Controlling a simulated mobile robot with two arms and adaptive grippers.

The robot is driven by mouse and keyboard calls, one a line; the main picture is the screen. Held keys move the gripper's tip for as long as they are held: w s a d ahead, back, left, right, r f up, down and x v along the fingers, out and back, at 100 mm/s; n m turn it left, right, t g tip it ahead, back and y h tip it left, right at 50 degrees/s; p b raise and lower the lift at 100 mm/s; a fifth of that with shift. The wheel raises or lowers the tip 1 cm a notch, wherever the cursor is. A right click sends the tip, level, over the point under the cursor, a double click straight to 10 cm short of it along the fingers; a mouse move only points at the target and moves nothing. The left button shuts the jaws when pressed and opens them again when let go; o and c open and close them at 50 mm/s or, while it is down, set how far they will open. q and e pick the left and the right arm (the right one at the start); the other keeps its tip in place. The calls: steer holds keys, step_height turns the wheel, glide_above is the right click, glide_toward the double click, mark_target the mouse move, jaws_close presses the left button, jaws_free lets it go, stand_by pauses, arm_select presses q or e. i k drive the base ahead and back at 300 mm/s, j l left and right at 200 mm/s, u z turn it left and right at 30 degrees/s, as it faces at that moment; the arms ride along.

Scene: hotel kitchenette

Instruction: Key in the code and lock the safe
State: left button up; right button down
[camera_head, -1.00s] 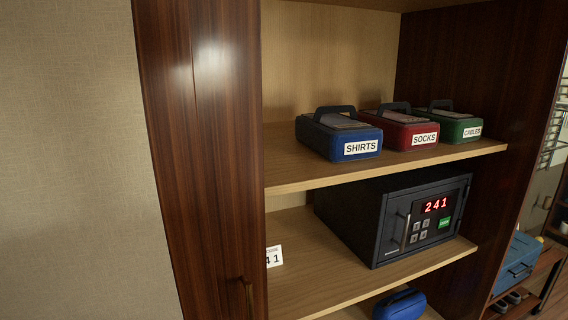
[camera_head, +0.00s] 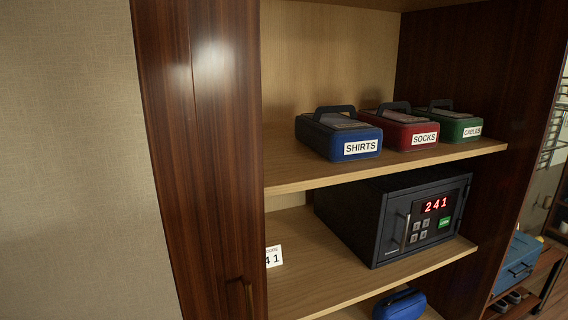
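The dark safe (camera_head: 350,222) stands on the middle shelf of the wooden cabinet, with its door shut. Below the display are several small grey keys (camera_head: 420,232) and a green button or light (camera_head: 445,222). A vertical handle (camera_head: 404,233) is on the left of the door. Neither of my grippers is in view.
On the upper shelf (camera_head: 290,172) stand a blue SHIRTS case (camera_head: 325,140), a red SOCKS case (camera_head: 395,140) and a green CABLES case (camera_head: 450,132). A wooden cabinet door (camera_head: 200,170) stands at the left. A blue case (camera_head: 402,306) is on the lower shelf, another blue case (camera_head: 515,264) at right.

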mark_target(443, 221)
steer(key=z, duration=0.95)
